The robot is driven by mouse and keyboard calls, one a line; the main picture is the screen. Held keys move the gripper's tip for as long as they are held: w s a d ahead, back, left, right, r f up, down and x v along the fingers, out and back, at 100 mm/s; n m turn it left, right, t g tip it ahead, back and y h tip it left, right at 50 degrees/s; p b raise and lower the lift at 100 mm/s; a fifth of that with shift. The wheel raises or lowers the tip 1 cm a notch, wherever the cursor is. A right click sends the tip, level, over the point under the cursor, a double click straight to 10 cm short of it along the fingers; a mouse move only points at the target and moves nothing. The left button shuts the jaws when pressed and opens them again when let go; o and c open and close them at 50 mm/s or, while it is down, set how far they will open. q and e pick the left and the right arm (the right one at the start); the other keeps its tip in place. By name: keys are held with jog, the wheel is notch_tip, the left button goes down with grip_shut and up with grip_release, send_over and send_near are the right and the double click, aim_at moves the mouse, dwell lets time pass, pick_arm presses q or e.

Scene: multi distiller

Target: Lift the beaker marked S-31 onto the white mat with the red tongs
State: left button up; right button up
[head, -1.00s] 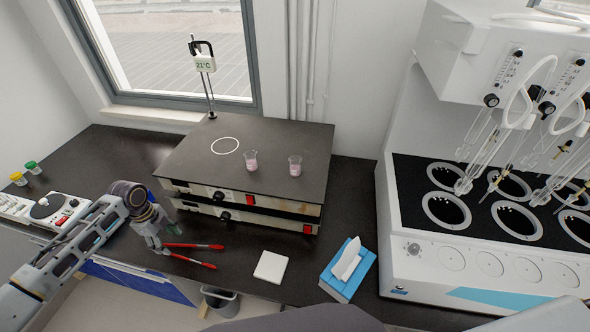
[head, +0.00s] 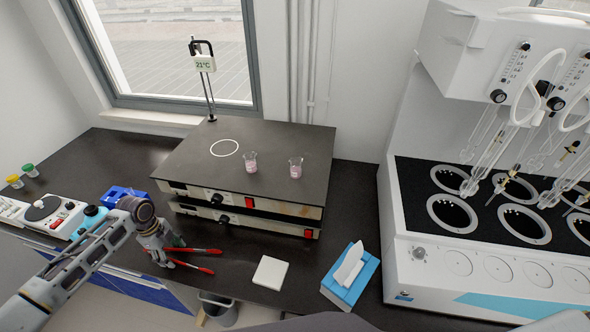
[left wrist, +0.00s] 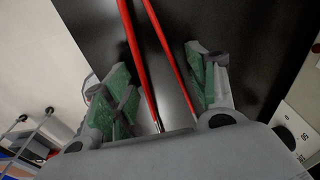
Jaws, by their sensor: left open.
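The red tongs (head: 205,269) lie on the dark bench, their two red arms spread slightly apart and pointing right. My left gripper (head: 172,254) is over their left end. In the left wrist view the red tongs (left wrist: 134,52) run between the open green-padded fingers of my left gripper (left wrist: 160,78), with a gap on each side. Two small beakers with pink contents, a left one (head: 250,164) and a right one (head: 295,169), stand on the hotplate. Their markings are too small to read. The white mat (head: 270,272) lies bare on the bench. My right gripper is not in view.
The wide dark hotplate (head: 205,168) rises behind the tongs, with a thermometer stand at its back. A blue tissue box (head: 341,289) is right of the mat. The large white distiller (head: 440,275) fills the right side. A stirrer (head: 50,213) stands at left.

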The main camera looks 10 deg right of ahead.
pick_arm(q)
jog(key=c, duration=0.7)
jog(key=shift+r, duration=0.15)
jog(key=shift+r+p, duration=2.9)
jog(key=shift+p, duration=0.05)
jog(key=shift+r, duration=2.95)
jog(key=shift+s, duration=0.1)
